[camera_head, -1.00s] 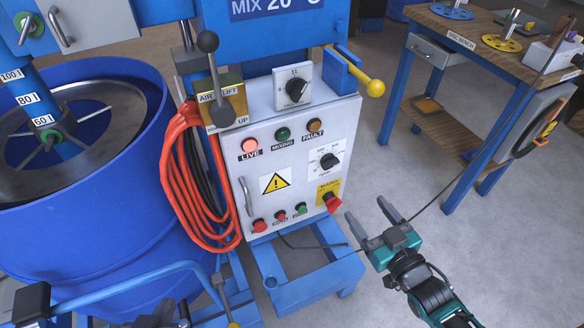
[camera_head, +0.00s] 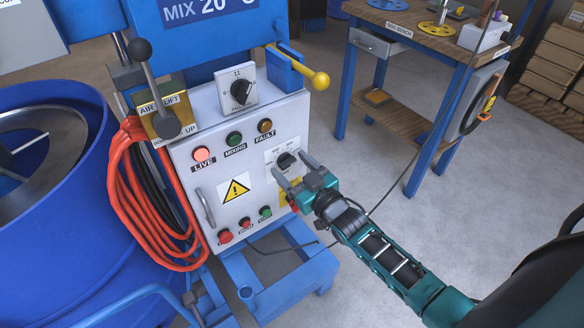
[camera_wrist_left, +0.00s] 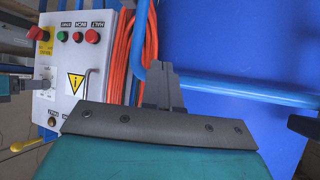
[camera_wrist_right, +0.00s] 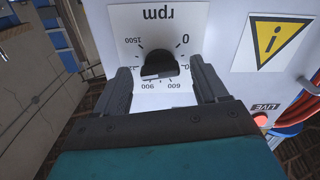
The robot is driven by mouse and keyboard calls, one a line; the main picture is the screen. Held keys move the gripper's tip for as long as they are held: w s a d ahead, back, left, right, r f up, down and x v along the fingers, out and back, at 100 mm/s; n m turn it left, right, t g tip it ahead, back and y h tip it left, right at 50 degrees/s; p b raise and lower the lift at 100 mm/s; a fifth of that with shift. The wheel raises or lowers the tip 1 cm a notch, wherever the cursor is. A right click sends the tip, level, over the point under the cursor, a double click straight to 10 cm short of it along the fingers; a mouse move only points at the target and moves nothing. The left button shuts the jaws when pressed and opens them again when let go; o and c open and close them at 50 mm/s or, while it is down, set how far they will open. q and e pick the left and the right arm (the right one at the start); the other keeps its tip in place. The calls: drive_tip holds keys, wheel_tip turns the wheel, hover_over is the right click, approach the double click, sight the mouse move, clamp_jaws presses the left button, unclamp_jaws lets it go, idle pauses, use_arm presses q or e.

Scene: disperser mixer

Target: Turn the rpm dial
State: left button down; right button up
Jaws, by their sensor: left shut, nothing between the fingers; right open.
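The rpm dial is a black knob on a white scale plate on the grey control panel; it shows in the head view (camera_head: 286,160) and upside down in the right wrist view (camera_wrist_right: 160,66). My right gripper (camera_head: 293,169) is open in front of the panel, close to the dial. In the right wrist view its fingers (camera_wrist_right: 161,75) stand on either side of the knob, with gaps; I cannot tell how far short of it they are. My left gripper (camera_wrist_left: 162,85) is shut and empty in its wrist view, in front of the blue drum; the head view does not show it.
Above the dial are indicator lamps (camera_head: 234,138) and a black selector (camera_head: 241,91). Push buttons (camera_head: 245,219) line the panel's lower edge. Orange cables (camera_head: 140,205) hang at its left by the blue drum (camera_head: 65,240). A workbench (camera_head: 430,45) stands back right, with clear floor before it.

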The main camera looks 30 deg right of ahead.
drive_tip(key=shift+w, duration=0.3)
drive_tip(key=shift+c, duration=0.4)
drive_tip(key=c, duration=1)
